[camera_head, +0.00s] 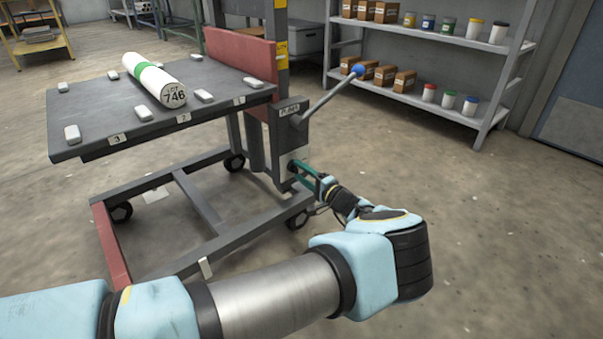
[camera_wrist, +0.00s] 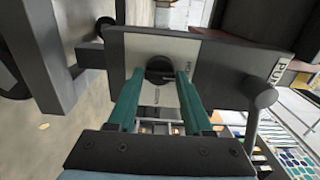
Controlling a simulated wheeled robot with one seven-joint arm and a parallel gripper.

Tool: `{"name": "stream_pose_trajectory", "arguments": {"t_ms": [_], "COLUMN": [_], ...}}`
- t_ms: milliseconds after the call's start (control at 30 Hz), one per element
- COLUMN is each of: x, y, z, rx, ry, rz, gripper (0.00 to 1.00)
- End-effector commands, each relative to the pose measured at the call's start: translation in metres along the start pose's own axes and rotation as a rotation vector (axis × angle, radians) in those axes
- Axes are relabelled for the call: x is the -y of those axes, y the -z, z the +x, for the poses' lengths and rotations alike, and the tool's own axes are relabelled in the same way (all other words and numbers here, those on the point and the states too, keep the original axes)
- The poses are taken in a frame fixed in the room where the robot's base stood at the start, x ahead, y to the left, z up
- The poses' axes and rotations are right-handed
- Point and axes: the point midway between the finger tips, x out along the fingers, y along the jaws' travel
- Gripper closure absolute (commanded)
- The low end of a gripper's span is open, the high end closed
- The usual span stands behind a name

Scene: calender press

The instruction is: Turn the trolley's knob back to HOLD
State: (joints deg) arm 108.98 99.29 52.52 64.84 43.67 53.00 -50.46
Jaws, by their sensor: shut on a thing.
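The trolley (camera_head: 192,200) stands left of centre, with a grey box on its post. The knob (camera_wrist: 159,68) is a round black dial on a pale plate on the face of that box, seen in the wrist view. My gripper (camera_wrist: 161,78) has two green fingers, one on each side of the knob, shut on it. In the head view my gripper (camera_head: 297,168) reaches the lower part of the box, and the knob is hidden there. The plate's lettering is turned and too small to read surely, so I cannot tell the knob's setting.
A lever with a blue ball (camera_head: 358,69) sticks out above my gripper. A white roll with a green band (camera_head: 155,81) lies on the trolley's table (camera_head: 103,97) among small white blocks. Shelves (camera_head: 440,92) with boxes and jars stand behind. The floor at right is clear.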

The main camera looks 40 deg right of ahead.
Motion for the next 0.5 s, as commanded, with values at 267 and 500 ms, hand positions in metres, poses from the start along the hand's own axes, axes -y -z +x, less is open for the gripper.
{"name": "stream_pose_trajectory", "arguments": {"t_ms": [267, 500], "x": [-0.0011, -0.001], "y": [0.0003, 0.0002], "z": [-0.0007, -0.0006], "rx": [-0.001, -0.001], "ry": [-0.002, -0.002], "rz": [-0.011, -0.01], "gripper": [1.0, 0.42]}}
